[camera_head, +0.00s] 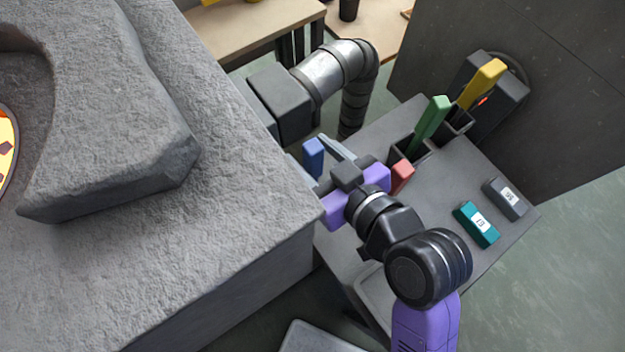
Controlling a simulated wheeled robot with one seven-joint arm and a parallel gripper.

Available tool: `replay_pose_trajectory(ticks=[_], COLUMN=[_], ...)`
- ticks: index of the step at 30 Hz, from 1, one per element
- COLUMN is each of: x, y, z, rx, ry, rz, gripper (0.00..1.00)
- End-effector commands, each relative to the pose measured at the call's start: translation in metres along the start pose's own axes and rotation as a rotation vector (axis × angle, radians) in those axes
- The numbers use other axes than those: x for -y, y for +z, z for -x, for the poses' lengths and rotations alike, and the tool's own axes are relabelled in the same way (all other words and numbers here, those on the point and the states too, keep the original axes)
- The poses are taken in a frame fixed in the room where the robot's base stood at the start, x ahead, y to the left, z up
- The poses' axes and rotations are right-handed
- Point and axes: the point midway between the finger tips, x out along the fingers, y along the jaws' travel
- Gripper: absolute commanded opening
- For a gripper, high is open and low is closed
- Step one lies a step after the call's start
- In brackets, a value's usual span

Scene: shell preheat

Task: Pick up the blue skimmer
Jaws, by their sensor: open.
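The blue skimmer shows only as a blue handle (313,158), standing roughly upright by the left edge of the grey side table. Its lower part is hidden behind my gripper and the stone block. My gripper (308,149) is open, with its two pale fingers pointing up and left in the picture. The blue handle appears between the two fingers. I cannot tell whether either finger touches it.
A large stone block (215,215) stands close left of my gripper. On the grey table (455,180) are a red handle (402,176), a green handle (432,122), a yellow handle (482,82), a teal block (476,224) and a grey block (505,198). A metal duct (332,72) rises behind.

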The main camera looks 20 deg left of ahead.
Motion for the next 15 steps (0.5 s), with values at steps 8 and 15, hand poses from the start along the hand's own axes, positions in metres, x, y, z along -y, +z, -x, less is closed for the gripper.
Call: replay_pose_trajectory(ticks=[8, 15], x=[0.001, 0.0], y=[0.0, 0.0], z=[-0.027, -0.027], rx=[0.0, 0.0], ry=[0.0, 0.001], rz=[0.0, 0.0], gripper=[0.51, 0.45])
